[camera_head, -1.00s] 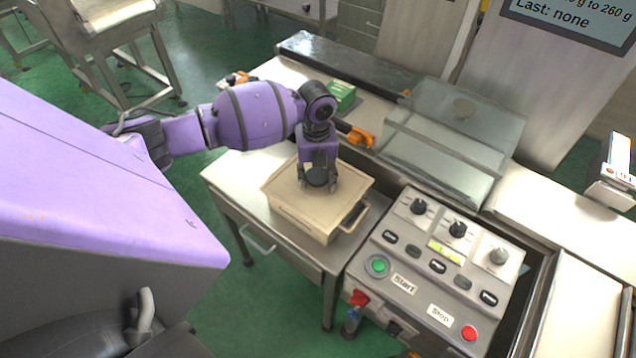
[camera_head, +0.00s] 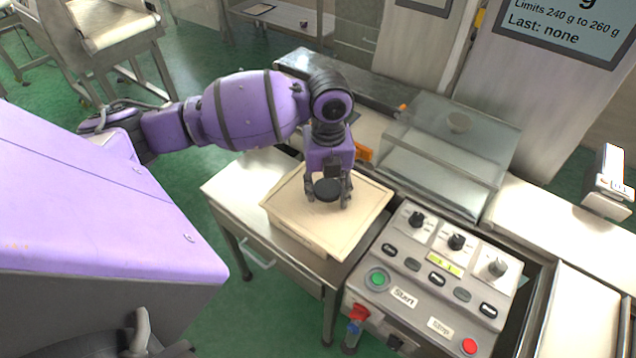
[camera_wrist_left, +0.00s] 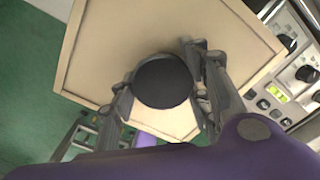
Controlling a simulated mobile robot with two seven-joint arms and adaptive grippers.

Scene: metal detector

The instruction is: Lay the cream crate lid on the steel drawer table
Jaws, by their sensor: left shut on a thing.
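The cream crate lid (camera_head: 286,212) is a flat square panel with a round black knob (camera_head: 326,190). My left gripper (camera_head: 328,193) is shut on this knob, and the lid hangs level below it. In the left wrist view the knob (camera_wrist_left: 162,81) sits between the fingers, with the lid (camera_wrist_left: 108,45) behind it. The lid is raised above the cream crate (camera_head: 299,239), which is mostly hidden beneath it. The crate stands on the steel drawer table (camera_head: 228,187), whose left part is bare. My right gripper is not in view.
A control panel (camera_head: 437,262) with knobs and buttons stands close on the right of the table. A clear cover (camera_head: 445,150) over the conveyor stands behind. A red and blue fitting (camera_head: 355,326) hangs at the front.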

